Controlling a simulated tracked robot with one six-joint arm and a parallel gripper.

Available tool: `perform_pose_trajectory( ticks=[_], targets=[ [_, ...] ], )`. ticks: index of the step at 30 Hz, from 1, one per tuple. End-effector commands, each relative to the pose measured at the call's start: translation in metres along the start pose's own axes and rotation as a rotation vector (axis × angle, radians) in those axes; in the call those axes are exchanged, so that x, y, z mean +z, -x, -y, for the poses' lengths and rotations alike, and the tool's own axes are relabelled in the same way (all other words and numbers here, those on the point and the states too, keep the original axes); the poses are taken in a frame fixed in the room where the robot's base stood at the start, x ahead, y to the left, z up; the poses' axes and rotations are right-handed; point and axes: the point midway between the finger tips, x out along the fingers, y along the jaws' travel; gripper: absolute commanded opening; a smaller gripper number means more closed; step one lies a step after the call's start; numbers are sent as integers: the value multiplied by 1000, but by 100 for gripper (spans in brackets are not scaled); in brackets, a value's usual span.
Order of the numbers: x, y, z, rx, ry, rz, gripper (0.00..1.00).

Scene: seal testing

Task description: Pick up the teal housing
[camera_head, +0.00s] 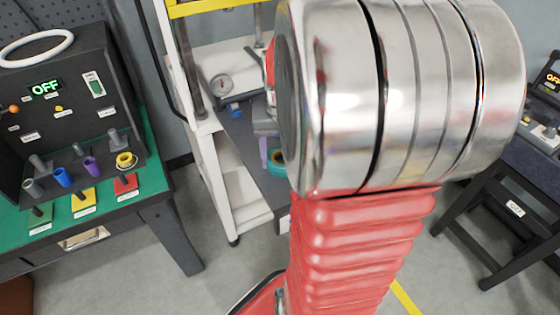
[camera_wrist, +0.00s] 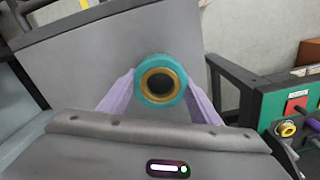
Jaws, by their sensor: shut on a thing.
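The teal housing (camera_wrist: 141,87) is a round ring with a gold inner rim and a dark centre hole. In the wrist view it sits between the two lavender fingers of my gripper (camera_wrist: 160,85), which is shut on it. In the head view part of the teal housing (camera_head: 277,158) shows beside my arm, over the dark shelf of the white rack. My arm hides much of the gripper there, and I cannot tell whether the housing touches the shelf.
The white rack (camera_head: 228,180) carries a dark shelf (camera_head: 240,135) with a round gauge (camera_head: 222,84) and a small blue item (camera_head: 235,106). At left, a green-topped bench (camera_head: 150,150) holds a test panel (camera_head: 70,95) reading OFF and coloured parts. A dark table (camera_head: 510,185) stands right.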

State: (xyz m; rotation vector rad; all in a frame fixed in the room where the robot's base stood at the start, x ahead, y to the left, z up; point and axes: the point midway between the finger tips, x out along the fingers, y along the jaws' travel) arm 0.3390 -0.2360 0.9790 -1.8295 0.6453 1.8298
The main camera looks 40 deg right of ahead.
Motion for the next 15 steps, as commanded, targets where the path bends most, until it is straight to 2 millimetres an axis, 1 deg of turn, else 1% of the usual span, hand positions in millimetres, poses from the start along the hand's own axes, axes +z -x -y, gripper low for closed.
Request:
perform_pose_trajectory(
  ticks=[5, 8, 11, 15],
  targets=[
    [-1, 3, 0, 0, 0, -2, 28],
    [-1, 10, 0, 0, 0, -4, 28],
    [-1, 21, 0, 0, 0, -5, 28],
    [-1, 44, 0, 0, 0, -6, 28]
  ],
)
